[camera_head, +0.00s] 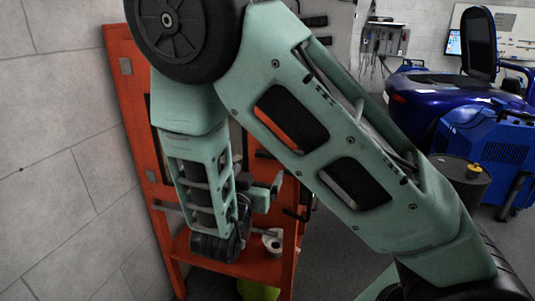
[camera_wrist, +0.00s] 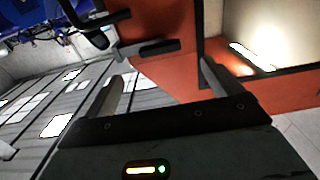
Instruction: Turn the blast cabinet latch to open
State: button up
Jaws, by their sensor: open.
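The orange cabinet (camera_head: 128,70) stands behind my arm in the head view, partly hidden by it. In the wrist view its orange face (camera_wrist: 160,75) fills the middle. A black bar-shaped handle, which looks like the latch (camera_wrist: 150,48), sticks out from that face near the edge. My gripper (camera_wrist: 162,68) is open, its two fingers apart, with the black bar just beyond and between the tips in the picture. I cannot tell whether they touch. In the head view my gripper (camera_head: 272,190) is small beside the cabinet front, and the latch cannot be made out clearly.
A second, hooked dark handle (camera_wrist: 95,22) shows at upper left in the wrist view. A lit panel (camera_wrist: 255,40) is at right. In the head view, a white roll (camera_head: 272,241) sits low on the cabinet. A blue vehicle (camera_head: 440,95) and dark drum (camera_head: 460,187) stand right.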

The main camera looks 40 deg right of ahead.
aim_at(267, 157)
jog(key=p+x, duration=0.1)
jog(key=x, duration=1)
jog(key=shift+p, duration=0.35)
jog(key=c, duration=1)
